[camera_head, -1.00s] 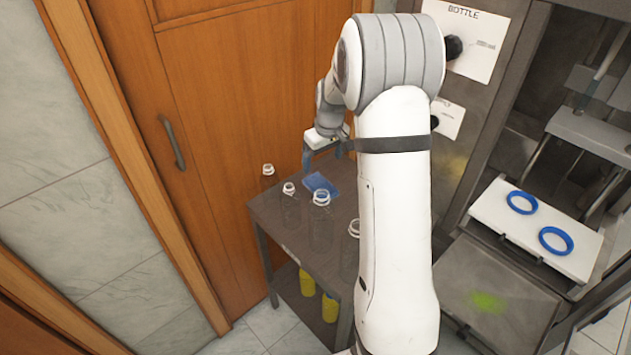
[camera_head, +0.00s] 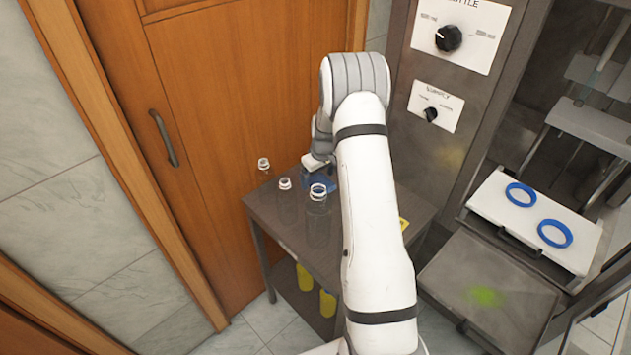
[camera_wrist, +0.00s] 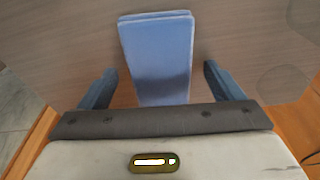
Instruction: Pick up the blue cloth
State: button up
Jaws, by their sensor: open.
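The blue cloth (camera_wrist: 160,50) lies folded flat on the grey table, shown in the wrist view between my two fingers. In the head view a part of the blue cloth (camera_head: 318,182) shows under my gripper, near the back of the table (camera_head: 262,210). My gripper (camera_wrist: 165,88) is open, with one blue finger on each side of the cloth and a gap on both sides. The near end of the cloth is hidden under the gripper body. I cannot tell the exact height of the fingertips above the table.
Clear bottles stand left and in front of my gripper, such as a large bottle (camera_head: 318,215). Yellow containers (camera_head: 305,278) stand on the lower shelf. A wooden door (camera_head: 205,130) is behind. At right, a white tray (camera_head: 492,215) holds two blue rings (camera_head: 521,195).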

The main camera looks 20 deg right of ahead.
aim_at(318, 180)
jog(key=shift+f, duration=0.1)
jog(key=c, duration=1.1)
jog(key=shift+o, duration=0.2)
notch_tip(318, 180, up, 10)
jog(key=b, duration=0.1)
jog(key=o, duration=0.5)
jog(key=shift+c, duration=2.1)
